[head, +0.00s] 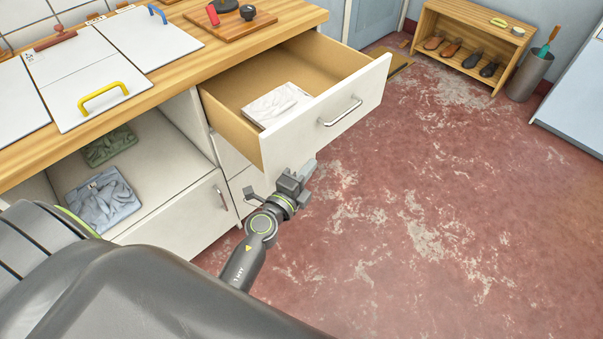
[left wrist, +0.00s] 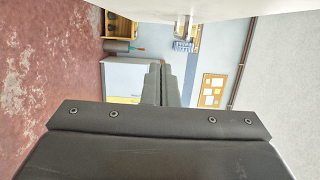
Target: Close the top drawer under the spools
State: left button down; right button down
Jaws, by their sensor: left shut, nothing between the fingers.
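The top drawer (head: 325,112) is pulled well out from under the wooden counter, below a board (head: 230,22). It has a white front, a metal bar handle (head: 340,112) and a wooden inside holding a folded white cloth (head: 277,104). My left gripper (head: 308,170) is shut and empty, low in front of the drawer's white front, left of and below the handle. Its closed fingers (left wrist: 164,84) also show in the left wrist view, below a white surface at the top edge. I cannot tell whether it touches the drawer. My right gripper is not in view.
An open compartment (head: 150,160) at left holds folded grey and green cloths. A lower white front with a handle (head: 221,197) is below. Red floor (head: 430,210) in front of the drawer is clear. A shoe rack (head: 470,35) and a bin (head: 528,77) stand at the back right.

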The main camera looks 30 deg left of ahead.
aim_at(307, 146)
pick_arm(q)
jog(key=w+a, duration=0.1)
jog(key=w, duration=0.1)
jog(key=w+a, duration=0.1)
jog(key=w, duration=0.1)
jog(key=w+a, duration=0.1)
jog(key=w, duration=0.1)
jog(key=shift+w+a+b, duration=0.15)
jog(key=shift+w+b, duration=0.15)
jog(key=shift+w, duration=0.1)
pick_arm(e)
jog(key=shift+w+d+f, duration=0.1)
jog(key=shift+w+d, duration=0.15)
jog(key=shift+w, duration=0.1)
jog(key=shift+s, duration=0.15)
pick_arm(q)
jog(key=shift+a, duration=0.1)
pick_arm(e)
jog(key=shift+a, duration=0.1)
